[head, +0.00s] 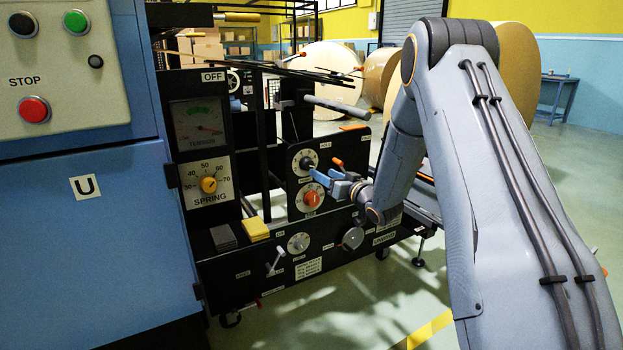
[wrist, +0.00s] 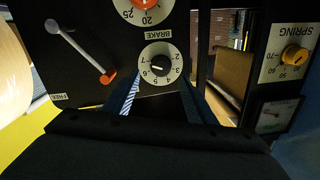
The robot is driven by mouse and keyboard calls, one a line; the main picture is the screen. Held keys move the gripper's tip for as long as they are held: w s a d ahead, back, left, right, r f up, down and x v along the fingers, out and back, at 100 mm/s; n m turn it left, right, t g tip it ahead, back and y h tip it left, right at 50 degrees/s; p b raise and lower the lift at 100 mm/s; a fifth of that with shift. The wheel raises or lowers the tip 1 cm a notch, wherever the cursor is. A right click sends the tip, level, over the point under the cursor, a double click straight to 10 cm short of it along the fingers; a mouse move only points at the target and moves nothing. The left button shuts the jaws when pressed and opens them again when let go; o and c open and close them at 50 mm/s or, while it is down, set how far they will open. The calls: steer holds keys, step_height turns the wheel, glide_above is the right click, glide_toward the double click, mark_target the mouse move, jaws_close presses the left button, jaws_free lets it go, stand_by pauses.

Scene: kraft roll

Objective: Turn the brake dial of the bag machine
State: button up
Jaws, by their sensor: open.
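The brake dial is a white round scale with a black knob on the black panel of the bag machine. It shows in the head view (head: 305,161) and, upside down with its BRAKE label, in the wrist view (wrist: 158,69). A short white mark shows on the knob; which number it points at is hard to tell. My gripper (head: 325,178) is open and empty, with blue fingers just in front of the panel, right of and slightly below the dial in the head view. In the wrist view the dial lies ahead between the fingers (wrist: 160,92), apart from them.
An orange-knobbed dial (head: 311,198) sits just below the brake dial. An orange-tipped lever (wrist: 82,52) stands beside it in the wrist view. The yellow spring dial (head: 208,185) and tension gauge (head: 199,124) are further left. A yellow block (head: 255,229) lies on the ledge.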

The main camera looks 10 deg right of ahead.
mark_target(310, 166)
steer(key=b+x, duration=0.1)
steer(key=x, duration=0.7)
steer(key=shift+b, duration=0.3)
steer(key=shift+c, duration=0.4)
steer(key=c, duration=1)
steer(key=shift+o, duration=0.2)
